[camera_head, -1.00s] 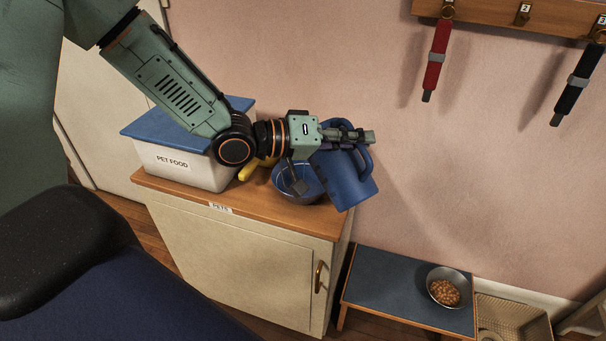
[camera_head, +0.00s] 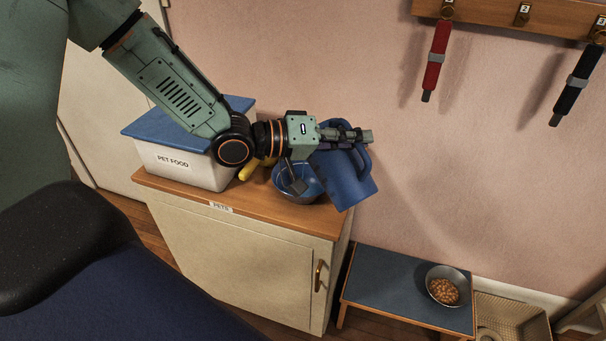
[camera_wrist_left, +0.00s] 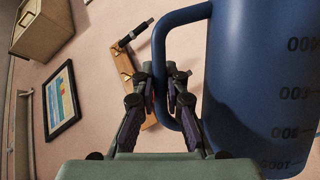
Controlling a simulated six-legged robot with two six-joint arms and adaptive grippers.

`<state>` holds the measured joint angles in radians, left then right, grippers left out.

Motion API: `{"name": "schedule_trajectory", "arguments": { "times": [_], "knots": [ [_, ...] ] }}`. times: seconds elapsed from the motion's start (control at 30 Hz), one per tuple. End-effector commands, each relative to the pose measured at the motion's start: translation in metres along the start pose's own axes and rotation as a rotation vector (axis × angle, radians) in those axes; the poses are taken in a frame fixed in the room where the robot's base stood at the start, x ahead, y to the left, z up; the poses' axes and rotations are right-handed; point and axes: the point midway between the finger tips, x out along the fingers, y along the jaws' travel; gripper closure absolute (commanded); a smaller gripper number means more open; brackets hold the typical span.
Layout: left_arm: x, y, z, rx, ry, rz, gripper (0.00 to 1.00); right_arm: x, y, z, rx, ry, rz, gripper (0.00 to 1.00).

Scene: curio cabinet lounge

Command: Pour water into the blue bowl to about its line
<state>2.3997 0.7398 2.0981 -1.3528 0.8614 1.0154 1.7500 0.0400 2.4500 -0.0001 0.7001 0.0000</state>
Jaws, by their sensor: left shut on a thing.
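The blue bowl (camera_head: 310,195) sits on the wooden top of the pets cabinet, partly hidden by my gripper and the jug. A blue measuring jug (camera_head: 346,183) is held tilted beside and above the bowl. In the left wrist view the jug (camera_wrist_left: 252,95) shows dark volume marks and a looped handle. My left gripper (camera_head: 362,136) is shut on the jug's handle; its fingers also show in the wrist view (camera_wrist_left: 163,92). The bowl's line and any water cannot be made out. My right gripper is not in view.
A white pet food bin (camera_head: 180,165) with a blue lid stands on the cabinet (camera_head: 240,265) left of the bowl, with something yellow (camera_head: 248,170) between. At lower right, a low stand (camera_head: 385,290) bears a metal bowl of kibble (camera_head: 444,286). Leashes (camera_head: 435,60) hang on the wall.

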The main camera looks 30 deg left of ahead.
Motion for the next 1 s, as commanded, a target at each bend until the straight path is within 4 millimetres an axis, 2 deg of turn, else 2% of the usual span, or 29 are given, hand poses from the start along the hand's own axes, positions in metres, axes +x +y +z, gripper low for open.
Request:
{"name": "schedule_trajectory", "arguments": {
  "times": [0.33, 1.0],
  "knots": [
    [-0.002, -0.0004, -0.0039, -0.031, 0.005, 0.016, 1.0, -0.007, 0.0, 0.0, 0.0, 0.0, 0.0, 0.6],
    [-0.002, -0.0009, -0.0035, -0.034, 0.005, 0.018, 1.0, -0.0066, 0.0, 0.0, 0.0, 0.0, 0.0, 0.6]
  ]
}}
